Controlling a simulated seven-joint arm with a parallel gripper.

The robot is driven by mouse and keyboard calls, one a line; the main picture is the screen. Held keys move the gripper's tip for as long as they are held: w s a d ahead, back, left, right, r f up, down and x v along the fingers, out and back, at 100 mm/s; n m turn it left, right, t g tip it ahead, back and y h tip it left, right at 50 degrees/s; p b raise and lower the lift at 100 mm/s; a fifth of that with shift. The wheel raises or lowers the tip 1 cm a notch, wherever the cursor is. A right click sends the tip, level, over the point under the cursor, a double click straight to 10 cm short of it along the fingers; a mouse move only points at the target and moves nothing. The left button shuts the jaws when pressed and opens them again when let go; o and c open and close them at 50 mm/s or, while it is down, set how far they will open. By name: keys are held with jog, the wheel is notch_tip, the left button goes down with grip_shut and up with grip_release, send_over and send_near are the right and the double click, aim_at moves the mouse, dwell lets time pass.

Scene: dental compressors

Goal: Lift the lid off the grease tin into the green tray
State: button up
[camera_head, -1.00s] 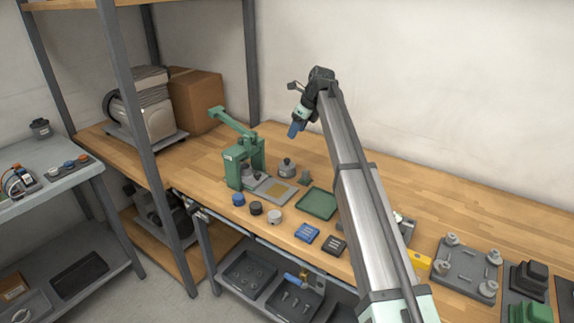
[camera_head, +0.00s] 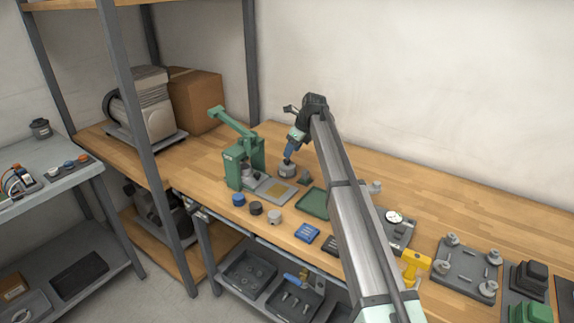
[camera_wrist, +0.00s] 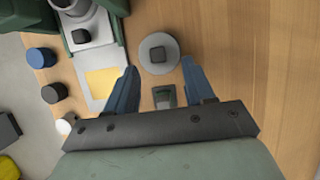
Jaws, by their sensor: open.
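The grease tin (camera_head: 287,171) is a small round grey tin standing on the wooden bench, right of the green press. In the wrist view its round grey lid (camera_wrist: 158,55) shows from above with a dark square knob. My gripper (camera_head: 289,157) has blue fingers and is just above the tin. In the wrist view the open fingers (camera_wrist: 155,80) point toward the lid, one on each side, with nothing between them held. The green tray (camera_head: 314,203) lies flat on the bench, right and in front of the tin, partly hidden by my arm.
The green press (camera_head: 240,160) stands left of the tin, with a plate bearing a yellow square (camera_head: 277,189) beside it. A small green-grey block (camera_head: 304,177) is close to the tin. Blue, black and grey round caps (camera_head: 256,208) line the front edge. The bench behind is clear.

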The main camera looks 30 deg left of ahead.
aim_at(287, 162)
jog(key=shift+x, duration=2.3)
jog(key=shift+s+a+r, duration=0.1)
jog(key=shift+s, duration=0.05)
grip_shut()
